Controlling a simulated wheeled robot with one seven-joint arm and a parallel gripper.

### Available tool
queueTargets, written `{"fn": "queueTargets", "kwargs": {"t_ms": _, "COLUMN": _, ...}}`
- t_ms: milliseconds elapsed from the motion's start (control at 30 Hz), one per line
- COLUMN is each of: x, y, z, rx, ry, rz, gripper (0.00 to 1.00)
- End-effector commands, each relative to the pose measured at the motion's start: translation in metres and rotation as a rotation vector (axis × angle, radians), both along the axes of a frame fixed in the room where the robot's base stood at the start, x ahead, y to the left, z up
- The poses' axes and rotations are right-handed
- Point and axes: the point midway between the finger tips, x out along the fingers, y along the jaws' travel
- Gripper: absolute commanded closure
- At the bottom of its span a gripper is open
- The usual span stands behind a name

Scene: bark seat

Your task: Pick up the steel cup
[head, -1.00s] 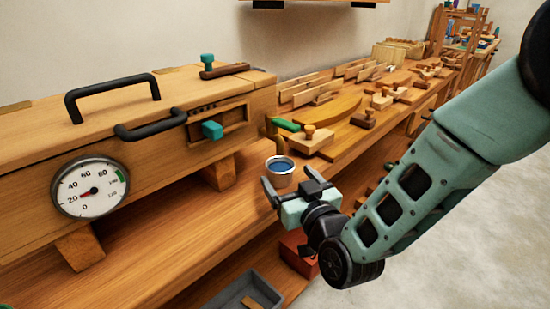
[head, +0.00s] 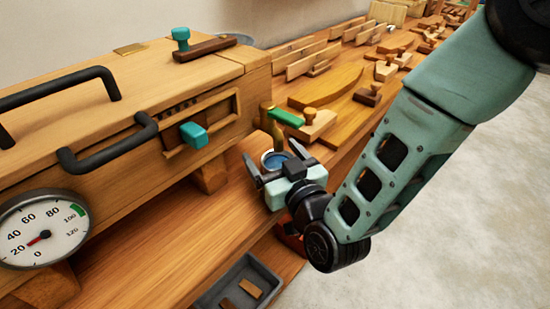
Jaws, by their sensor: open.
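The steel cup (head: 269,157) stands on the wooden bench, just right of the wooden box with the dial. It is mostly hidden behind my gripper; part of its rim and its dark blue inside show. My gripper (head: 274,162) is open, with its two dark fingers pointing away from me toward the cup. One finger lies to the left of the cup and the other to the right in the picture. I cannot tell whether the fingers are around the cup or still in front of it, nor whether they touch it.
The wooden box (head: 120,130) with black handles, a teal knob and a round gauge (head: 42,230) stands close on the left. A grey tray (head: 245,285) sits low in front.

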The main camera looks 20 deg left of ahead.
Motion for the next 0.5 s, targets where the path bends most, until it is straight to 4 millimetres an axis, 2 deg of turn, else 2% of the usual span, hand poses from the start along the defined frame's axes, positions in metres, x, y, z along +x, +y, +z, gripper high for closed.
{"fn": "queueTargets", "kwargs": {"t_ms": 167, "x": -0.0001, "y": 0.0000, "z": -0.0002, "rx": 0.000, "ry": 0.000, "rz": 0.000, "gripper": 0.18}}
{"fn": "queueTargets", "kwargs": {"t_ms": 200, "x": -0.0001, "y": 0.0001, "z": -0.0003, "rx": 0.000, "ry": 0.000, "rz": 0.000, "gripper": 0.23}}
{"fn": "queueTargets", "kwargs": {"t_ms": 367, "x": 0.0001, "y": 0.0001, "z": -0.0002, "rx": 0.000, "ry": 0.000, "rz": 0.000, "gripper": 0.68}}
{"fn": "queueTargets", "kwargs": {"t_ms": 500, "x": 0.0001, "y": 0.0001, "z": 0.0001, "rx": 0.001, "ry": -0.001, "rz": 0.000, "gripper": 0.68}}
